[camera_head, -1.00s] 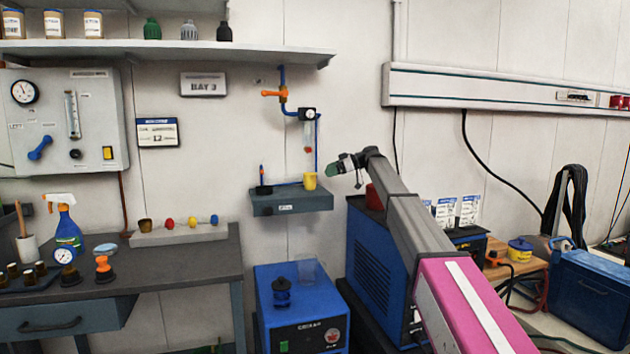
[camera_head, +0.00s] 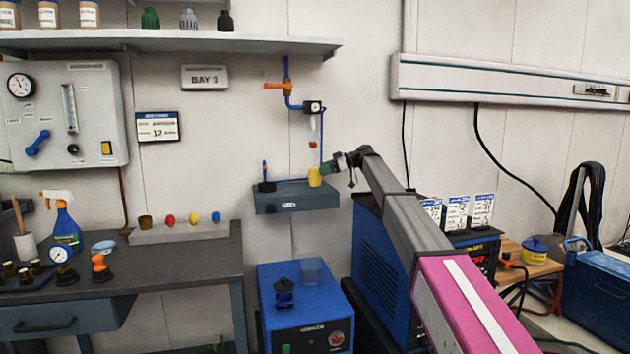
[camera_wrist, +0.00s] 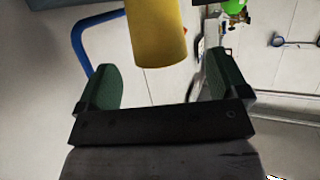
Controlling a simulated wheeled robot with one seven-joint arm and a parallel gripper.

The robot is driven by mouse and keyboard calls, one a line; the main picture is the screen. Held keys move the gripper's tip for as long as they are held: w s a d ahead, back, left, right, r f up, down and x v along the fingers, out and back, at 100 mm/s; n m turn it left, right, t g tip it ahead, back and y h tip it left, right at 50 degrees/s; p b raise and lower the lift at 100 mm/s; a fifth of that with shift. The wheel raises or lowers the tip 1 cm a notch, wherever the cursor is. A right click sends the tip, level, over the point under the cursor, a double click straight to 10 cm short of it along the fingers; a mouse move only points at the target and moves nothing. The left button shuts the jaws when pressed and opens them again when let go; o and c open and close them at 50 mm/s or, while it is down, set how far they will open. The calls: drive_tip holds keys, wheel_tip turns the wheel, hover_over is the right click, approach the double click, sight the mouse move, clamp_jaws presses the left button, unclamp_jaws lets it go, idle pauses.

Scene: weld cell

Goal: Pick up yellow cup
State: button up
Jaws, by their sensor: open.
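The yellow cup (camera_head: 314,177) stands at the right end of a small grey wall shelf (camera_head: 297,200) in the head view. In the wrist view the cup (camera_wrist: 157,30) fills the upper middle, just beyond and between the green fingertips. My gripper (camera_head: 334,166) reaches in from the right, right beside the cup. Its fingers (camera_wrist: 163,82) are spread apart in the wrist view, with nothing between them at their bases. Whether a finger touches the cup cannot be told.
A blue pipe with an orange valve (camera_head: 277,86) and a gauge (camera_head: 313,107) runs down the wall behind the cup. A dark holder with a blue stick (camera_head: 266,182) stands at the shelf's left end. A blue machine (camera_head: 305,300) stands below.

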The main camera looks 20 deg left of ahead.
sight(315, 178)
drive_tip(key=x, duration=0.4)
drive_tip(key=shift+a, duration=0.45)
drive_tip(key=c, duration=1.1)
drive_tip(key=shift+o, duration=0.2)
